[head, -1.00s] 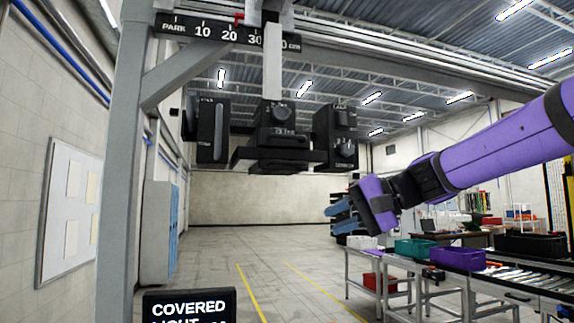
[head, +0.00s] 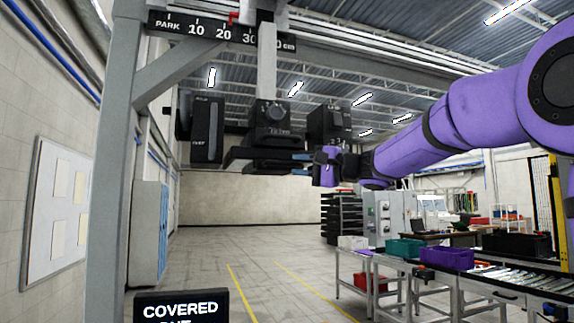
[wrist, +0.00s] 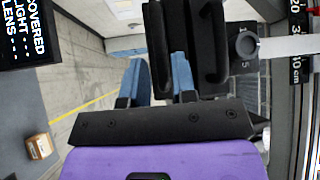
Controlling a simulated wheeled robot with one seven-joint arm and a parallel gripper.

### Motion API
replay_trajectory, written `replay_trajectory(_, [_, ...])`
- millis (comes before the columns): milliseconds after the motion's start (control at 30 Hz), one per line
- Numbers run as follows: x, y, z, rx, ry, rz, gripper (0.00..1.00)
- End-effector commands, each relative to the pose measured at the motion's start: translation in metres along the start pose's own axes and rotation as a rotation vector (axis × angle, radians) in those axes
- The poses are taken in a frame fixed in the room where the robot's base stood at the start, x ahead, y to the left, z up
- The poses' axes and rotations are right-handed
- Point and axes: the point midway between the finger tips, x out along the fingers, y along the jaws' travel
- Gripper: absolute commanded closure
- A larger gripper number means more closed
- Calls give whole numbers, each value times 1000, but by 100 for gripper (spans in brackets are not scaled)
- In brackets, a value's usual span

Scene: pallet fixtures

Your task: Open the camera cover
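A black camera unit (head: 270,118) with a dial hangs from the gantry post, and a flat dark plate (head: 240,160) sits under it; I take this for the cover. My gripper (head: 298,157) is at the plate's right end, its blue fingers pointing left. In the wrist view my two blue fingers (wrist: 162,72) are apart, with a black bar (wrist: 157,30) in line with the gap between them. I cannot tell whether they touch it. The unit's dial (wrist: 245,43) shows to the right. A screen (head: 182,308) reads COVERED; it also shows in the wrist view (wrist: 20,32).
Black boxes hang to the left (head: 201,126) and right (head: 328,122) of the camera unit, the right one just above my gripper. A scale (head: 220,32) runs along the gantry beam. Benches with bins (head: 405,250) stand at the right.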

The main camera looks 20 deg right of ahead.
Motion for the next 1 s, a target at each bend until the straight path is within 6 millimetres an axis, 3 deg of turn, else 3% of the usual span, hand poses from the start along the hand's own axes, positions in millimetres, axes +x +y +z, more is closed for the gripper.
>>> replay_trajectory(100, [19,0,1,1,-2,0,75])
replay_trajectory(300, [36,0,0,1,-1,0,75])
replay_trajectory(667, [40,0,1,0,-1,0,75])
replay_trajectory(767, [40,0,0,0,-1,0,98])
replay_trajectory(1000, [38,0,2,0,0,0,100])
